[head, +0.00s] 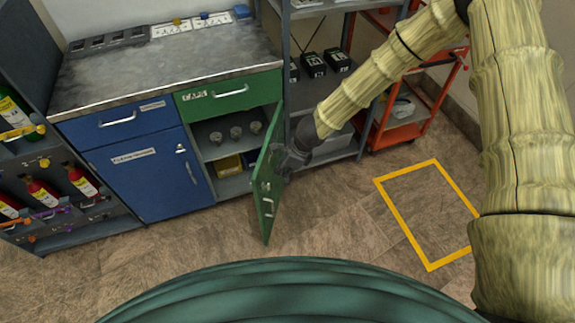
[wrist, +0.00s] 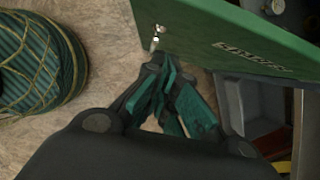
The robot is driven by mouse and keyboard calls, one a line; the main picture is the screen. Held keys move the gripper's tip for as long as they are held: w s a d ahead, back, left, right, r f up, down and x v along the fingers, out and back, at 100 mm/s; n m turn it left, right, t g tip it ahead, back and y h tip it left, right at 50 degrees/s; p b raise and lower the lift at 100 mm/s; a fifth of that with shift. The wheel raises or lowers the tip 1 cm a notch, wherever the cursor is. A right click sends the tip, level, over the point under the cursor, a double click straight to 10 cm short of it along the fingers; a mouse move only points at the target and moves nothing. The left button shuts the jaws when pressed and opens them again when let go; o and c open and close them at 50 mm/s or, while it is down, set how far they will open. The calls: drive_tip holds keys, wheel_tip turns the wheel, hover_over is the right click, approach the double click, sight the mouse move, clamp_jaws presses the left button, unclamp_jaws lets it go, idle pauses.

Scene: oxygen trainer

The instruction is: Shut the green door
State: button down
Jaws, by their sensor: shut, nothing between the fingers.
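The green door (head: 266,190) stands wide open, swung out from the right side of the cabinet into the room. Its handle (head: 268,207) is on the face turned partly toward the head camera. My gripper (head: 283,163) is shut and empty, at the door's right side near its upper part. In the wrist view the door (wrist: 235,35) fills the upper right, and my gripper's fingertips (wrist: 165,75) are close to its edge; I cannot tell whether they touch it. The open compartment (head: 236,155) shows grey cups on a shelf and boxes below.
A blue door (head: 150,175) and a green drawer (head: 228,93) are shut. A grey shelf rack (head: 330,130) stands right of the cabinet, with an orange cart (head: 400,115) beyond it. The floor before the cabinet is clear, with a yellow outlined rectangle (head: 405,216) at right.

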drive_tip(key=shift+w+a+f+p, duration=0.15)
drive_tip(key=shift+w+a+p, duration=0.05)
drive_tip(key=shift+a, duration=0.45)
drive_tip(key=shift+w+a+f+p, duration=0.1)
drive_tip(key=shift+w+a+p, duration=0.15)
drive_tip(key=shift+a, duration=0.45)
drive_tip(key=shift+w+a+f+p, duration=0.15)
drive_tip(key=shift+a+p, duration=0.05)
drive_tip(key=shift+a, duration=0.45)
drive_tip(key=shift+a, duration=0.1)
